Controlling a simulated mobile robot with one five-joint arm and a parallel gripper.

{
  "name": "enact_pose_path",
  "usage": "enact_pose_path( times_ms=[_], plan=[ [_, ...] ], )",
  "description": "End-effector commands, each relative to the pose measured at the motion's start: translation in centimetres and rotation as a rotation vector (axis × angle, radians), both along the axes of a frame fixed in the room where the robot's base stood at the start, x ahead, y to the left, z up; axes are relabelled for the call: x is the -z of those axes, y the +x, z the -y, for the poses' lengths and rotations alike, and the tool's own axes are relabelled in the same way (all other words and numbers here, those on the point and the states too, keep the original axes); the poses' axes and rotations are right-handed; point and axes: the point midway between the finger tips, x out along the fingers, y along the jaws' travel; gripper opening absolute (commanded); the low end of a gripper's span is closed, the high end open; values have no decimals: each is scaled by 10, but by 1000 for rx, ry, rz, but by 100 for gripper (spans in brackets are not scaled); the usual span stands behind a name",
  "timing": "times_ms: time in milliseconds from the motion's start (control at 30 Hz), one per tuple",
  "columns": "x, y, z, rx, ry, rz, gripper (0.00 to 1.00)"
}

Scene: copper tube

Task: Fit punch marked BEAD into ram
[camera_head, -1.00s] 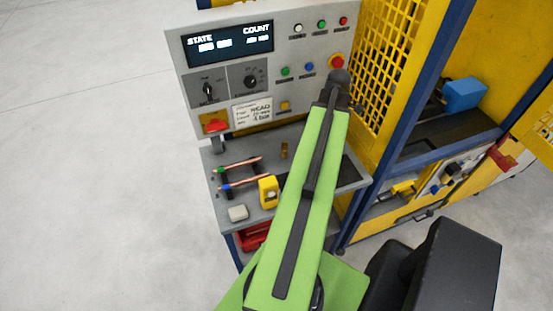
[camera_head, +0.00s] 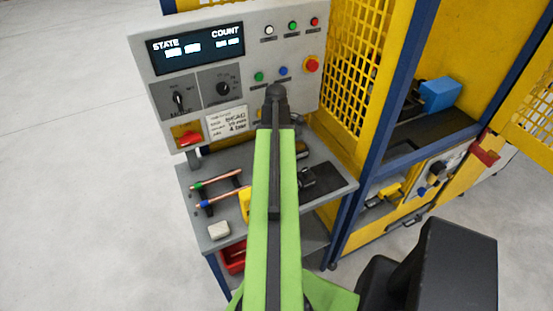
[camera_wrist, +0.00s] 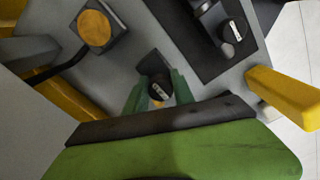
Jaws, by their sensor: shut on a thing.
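In the wrist view my gripper (camera_wrist: 158,94) is shut on a dark round punch (camera_wrist: 158,86) with a small white label. The label is too small to read. A dark grey block lies just beyond it. Another dark punch (camera_wrist: 232,32) with a white label is on a dark mat (camera_wrist: 205,62) at upper right, apart from my gripper. In the head view my arm hides the gripper and the held punch. Dark parts (camera_head: 306,178) show on the bench right of my arm. I cannot make out the ram for certain in either view.
The grey bench (camera_head: 335,190) carries copper tubes (camera_head: 217,180), a pale block (camera_head: 219,230) and a yellow item (camera_head: 244,204), partly hidden. The control panel (camera_head: 230,70) rises behind. A yellow mesh guard (camera_head: 358,60) bounds the right. Open floor lies left.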

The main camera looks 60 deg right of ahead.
Motion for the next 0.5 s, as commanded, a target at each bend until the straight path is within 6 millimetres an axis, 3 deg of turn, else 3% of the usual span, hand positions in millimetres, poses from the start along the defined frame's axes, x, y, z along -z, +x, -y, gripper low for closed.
enact_pose_path(
  times_ms=[100, 200, 500],
  plan=[
    [27, 0, 0, 0, 0, 0, 0],
    [38, 0, 0, 0, 0, 0, 0],
    [35, -1, 0, 1, 0, 0, 0]
  ],
)
